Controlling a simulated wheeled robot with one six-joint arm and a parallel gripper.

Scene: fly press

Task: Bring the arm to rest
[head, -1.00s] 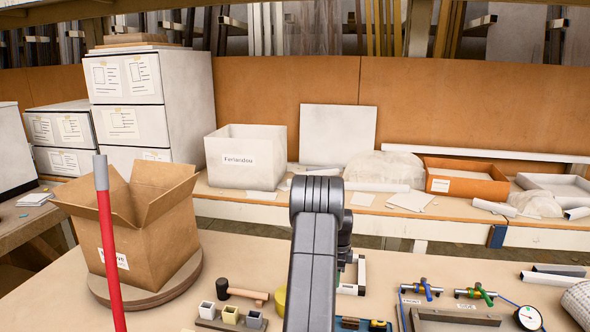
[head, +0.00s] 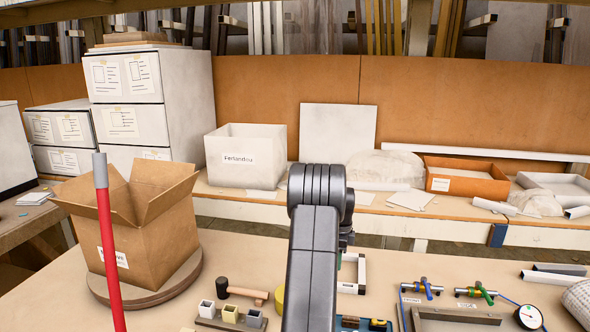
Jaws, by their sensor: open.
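My arm is in the middle of the head view, a dark grey link rising from the bottom edge to a rounded joint. My gripper is not visible; the arm's own links stand in front of whatever lies behind them. The joint stands in front of the back bench and covers part of it.
On the near table are an open cardboard box (head: 150,232) on a round turntable (head: 150,290), a mallet (head: 245,293), small cups (head: 230,314), valves with a gauge (head: 528,317) and a white frame (head: 352,273) close to my arm. A red pole (head: 108,245) stands front left.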

